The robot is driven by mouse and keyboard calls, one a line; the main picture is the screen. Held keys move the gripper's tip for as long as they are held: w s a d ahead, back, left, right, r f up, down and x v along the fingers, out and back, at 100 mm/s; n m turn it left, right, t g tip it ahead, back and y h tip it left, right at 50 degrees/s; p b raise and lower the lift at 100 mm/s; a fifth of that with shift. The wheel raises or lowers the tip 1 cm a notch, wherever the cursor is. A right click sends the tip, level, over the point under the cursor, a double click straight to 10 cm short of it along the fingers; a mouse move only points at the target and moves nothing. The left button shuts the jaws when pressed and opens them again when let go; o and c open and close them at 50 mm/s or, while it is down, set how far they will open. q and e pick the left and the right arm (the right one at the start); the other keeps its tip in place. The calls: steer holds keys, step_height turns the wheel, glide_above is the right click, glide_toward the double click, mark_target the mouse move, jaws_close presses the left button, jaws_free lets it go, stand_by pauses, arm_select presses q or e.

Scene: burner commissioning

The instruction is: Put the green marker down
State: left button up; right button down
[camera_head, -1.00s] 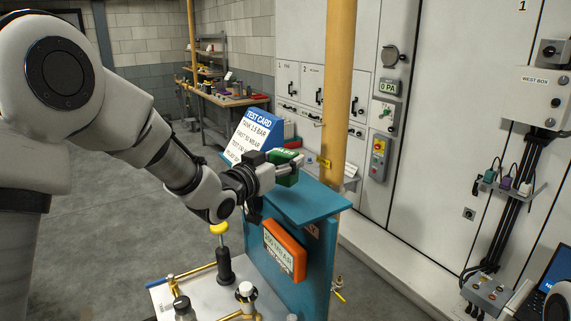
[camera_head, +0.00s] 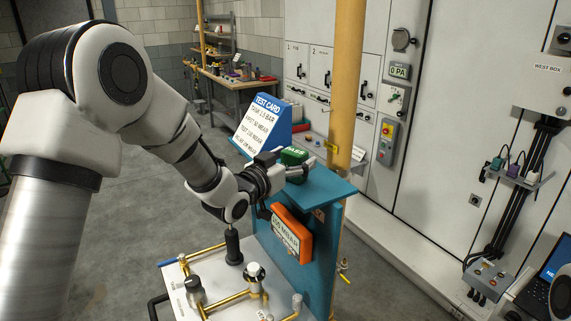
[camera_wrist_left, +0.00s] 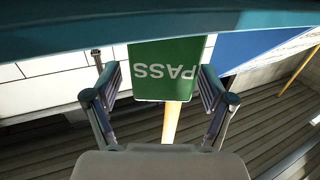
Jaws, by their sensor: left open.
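The green marker (camera_head: 293,156), a block lettered PASS, is at the top of the teal stand (camera_head: 325,188), beside the test card. In the left wrist view the marker (camera_wrist_left: 165,70) appears upside down below the teal edge (camera_wrist_left: 60,32), seemingly standing on it. My left gripper (camera_head: 288,172) is at the marker. In the wrist view its two fingers (camera_wrist_left: 160,88) are spread, one on each side of the marker, with narrow gaps showing. The gripper partly hides the marker's lower part in the head view. My right gripper is not in view.
A blue and white test card (camera_head: 262,124) stands just left of the marker. A yellow post (camera_head: 347,80) rises behind the stand. An orange gauge box (camera_head: 291,232) is on the stand's front. Brass pipes and knobs (camera_head: 240,292) are below the arm. The grey floor at left is clear.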

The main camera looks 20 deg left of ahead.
arm_select(q)
steer(key=b+v, duration=0.4)
steer(key=v, duration=0.7)
steer(key=shift+s, duration=0.3)
steer(key=shift+a, duration=0.1)
